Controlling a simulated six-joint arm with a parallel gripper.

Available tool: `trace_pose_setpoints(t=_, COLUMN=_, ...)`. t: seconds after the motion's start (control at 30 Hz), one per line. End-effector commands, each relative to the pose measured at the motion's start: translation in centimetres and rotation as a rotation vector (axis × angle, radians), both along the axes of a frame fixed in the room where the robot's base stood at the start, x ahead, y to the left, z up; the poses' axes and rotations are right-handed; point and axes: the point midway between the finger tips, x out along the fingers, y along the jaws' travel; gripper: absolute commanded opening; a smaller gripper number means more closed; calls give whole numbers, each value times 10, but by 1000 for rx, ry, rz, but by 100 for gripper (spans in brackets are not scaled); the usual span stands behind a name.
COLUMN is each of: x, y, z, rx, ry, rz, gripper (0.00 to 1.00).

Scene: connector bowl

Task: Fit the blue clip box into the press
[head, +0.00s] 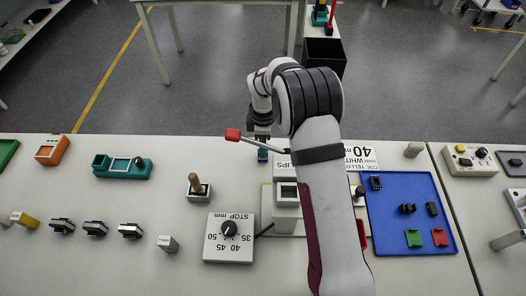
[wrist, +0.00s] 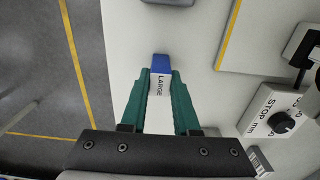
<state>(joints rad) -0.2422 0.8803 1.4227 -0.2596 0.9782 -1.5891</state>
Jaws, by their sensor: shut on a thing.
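My gripper (wrist: 160,82) has green fingers and is shut on a blue block-like piece with a white label reading LARGE, which I take to be the blue clip box (wrist: 161,62). In the head view my gripper (head: 262,150) is near the table's far edge, and what it holds is mostly hidden. The press (head: 285,194) is a pale machine near the middle of the table, largely hidden behind my arm. A lever with a red knob (head: 233,135) reaches left above it. My gripper is beyond the press, apart from it.
A STOP mm dial box (head: 228,238) stands left of the press. A blue tray (head: 410,240) with black, green and red parts lies right. A wooden-handled tool (head: 197,188), teal holder (head: 122,166) and several small connectors stand left.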

Motion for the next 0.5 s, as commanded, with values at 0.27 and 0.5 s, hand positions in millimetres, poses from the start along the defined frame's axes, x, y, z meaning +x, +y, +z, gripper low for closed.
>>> trace_pose_setpoints(t=0.27, x=1, y=0, z=7, rx=1, ry=-2, rz=0, gripper=0)
trace_pose_setpoints(t=0.5, x=0, y=-5, z=46, rx=0, ry=-3, rz=-3, gripper=0)
